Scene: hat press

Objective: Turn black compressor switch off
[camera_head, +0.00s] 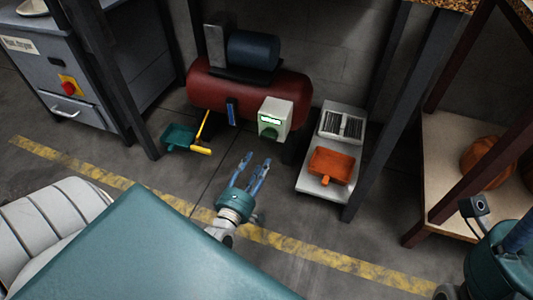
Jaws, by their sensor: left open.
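The compressor (215,87) has a dark red tank with a dark blue motor (253,51) on top. A pale control box (282,111) is at its right front, with a lit green panel (270,120) and a dark knob (268,133) below it. I cannot tell which way the knob is set. My left gripper (257,160) is open and empty, in front of and below the box. Its fingers point toward the box and appear apart from it. Part of my right arm and gripper (478,207) shows at the lower right edge; its finger state is unclear.
A green dustpan (179,136) and yellow brush (201,149) lie left of the compressor. An orange tray (330,166) rests on a pale platform (318,189) at right. Dark posts stand on both sides. A grey cabinet (60,70) has a red button (69,87).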

